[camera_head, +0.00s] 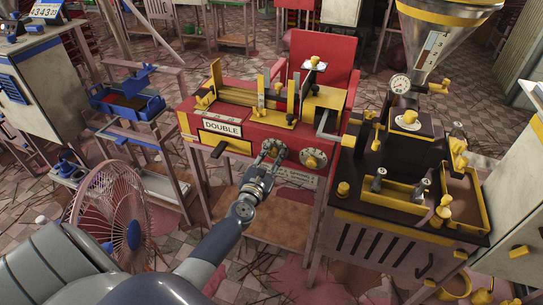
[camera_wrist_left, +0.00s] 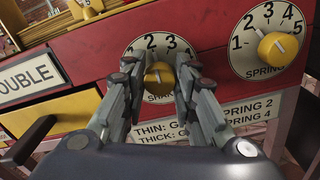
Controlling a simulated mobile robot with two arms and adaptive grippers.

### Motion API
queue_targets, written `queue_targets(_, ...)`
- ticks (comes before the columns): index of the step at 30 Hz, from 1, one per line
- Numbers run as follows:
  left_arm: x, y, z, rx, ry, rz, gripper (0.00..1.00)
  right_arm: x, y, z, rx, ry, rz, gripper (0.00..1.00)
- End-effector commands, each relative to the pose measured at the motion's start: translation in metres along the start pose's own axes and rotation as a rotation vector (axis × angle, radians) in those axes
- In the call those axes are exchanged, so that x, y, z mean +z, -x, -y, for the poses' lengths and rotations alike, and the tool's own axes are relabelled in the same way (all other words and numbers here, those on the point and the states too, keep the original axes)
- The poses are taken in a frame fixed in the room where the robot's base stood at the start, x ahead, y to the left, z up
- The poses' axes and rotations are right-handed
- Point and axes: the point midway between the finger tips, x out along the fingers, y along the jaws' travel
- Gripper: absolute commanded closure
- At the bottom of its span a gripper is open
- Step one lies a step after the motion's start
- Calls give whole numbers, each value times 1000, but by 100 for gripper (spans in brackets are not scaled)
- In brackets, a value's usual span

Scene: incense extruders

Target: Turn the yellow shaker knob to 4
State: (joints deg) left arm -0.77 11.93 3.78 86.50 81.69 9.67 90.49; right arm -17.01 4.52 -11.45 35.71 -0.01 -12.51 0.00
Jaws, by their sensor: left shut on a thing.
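The yellow shaker knob (camera_wrist_left: 159,75) sits on a round white dial (camera_wrist_left: 153,44) on the red machine front (camera_head: 238,121). Its label is partly hidden, with only the first letters showing. The figures 2 and 3 show above the knob, with part of another figure at the right. My left gripper (camera_head: 270,155) faces the dial, with its fingers on both sides of the knob and shut on it. Which figure the knob points to cannot be told. My right gripper is not in view.
A second yellow knob (camera_wrist_left: 278,46) on the spring dial (camera_head: 313,158) is close at the right. A sign reading DOUBLE (camera_head: 222,128) and a black handle (camera_head: 219,149) are at the left. A pink fan (camera_head: 108,205) stands near my left arm.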

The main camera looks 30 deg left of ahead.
Motion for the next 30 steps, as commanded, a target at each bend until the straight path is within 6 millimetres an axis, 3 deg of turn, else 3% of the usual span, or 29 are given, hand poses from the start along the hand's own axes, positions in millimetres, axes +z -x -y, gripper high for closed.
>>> queue_targets(8,1,0,0,1,-165,1,97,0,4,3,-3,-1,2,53)
queue_targets(30,1,-1,2,2,-857,1,97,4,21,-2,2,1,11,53)
